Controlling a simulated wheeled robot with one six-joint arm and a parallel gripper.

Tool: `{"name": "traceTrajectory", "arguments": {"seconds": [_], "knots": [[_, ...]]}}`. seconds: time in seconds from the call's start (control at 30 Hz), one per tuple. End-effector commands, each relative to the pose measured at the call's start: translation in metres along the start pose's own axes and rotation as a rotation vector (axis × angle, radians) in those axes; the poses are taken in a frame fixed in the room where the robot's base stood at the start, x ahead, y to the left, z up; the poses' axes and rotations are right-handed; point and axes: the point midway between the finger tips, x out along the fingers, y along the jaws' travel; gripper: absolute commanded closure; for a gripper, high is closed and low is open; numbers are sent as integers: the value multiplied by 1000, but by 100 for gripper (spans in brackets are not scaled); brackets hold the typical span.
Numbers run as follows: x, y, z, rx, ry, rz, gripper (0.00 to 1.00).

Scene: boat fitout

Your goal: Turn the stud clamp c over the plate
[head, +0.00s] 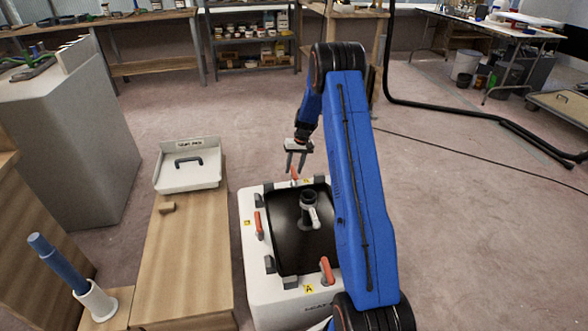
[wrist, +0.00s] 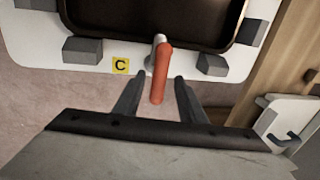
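Stud clamp c (wrist: 161,72) has an orange handle on a light grey pivot at the edge of the dark plate (wrist: 100,12), beside the yellow C label (wrist: 121,66). Its handle points outward, away from the plate. In the head view the clamp (head: 294,174) is at the far edge of the white housing, below my gripper (head: 296,166). In the wrist view my gripper (wrist: 159,80) is open, with one finger on each side of the handle and a gap on both sides. Whether the fingertips are down at handle height is hard to tell.
Two more orange-handled clamps sit at the left (head: 258,226) and near edge (head: 326,268) of the housing (head: 255,285). A grey fitting (head: 309,208) stands on the plate. A white tray (head: 188,178) is on the wooden bench at left. My arm hides the housing's right side.

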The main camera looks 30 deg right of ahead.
Motion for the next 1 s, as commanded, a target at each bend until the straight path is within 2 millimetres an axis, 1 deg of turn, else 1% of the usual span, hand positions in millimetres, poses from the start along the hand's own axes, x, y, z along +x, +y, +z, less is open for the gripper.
{"name": "traceTrajectory", "arguments": {"seconds": [0.17, 0.7, 0.8, 0.9, 1.0], "knots": [[-19, 0, -1, 0, 3, 0, 63], [-126, 0, -1, -1, 4, 0, 63], [-142, -1, -1, -1, 4, 0, 63], [-156, -1, -1, -1, 3, 0, 63], [-165, -1, -1, -1, 1, 0, 63]]}}
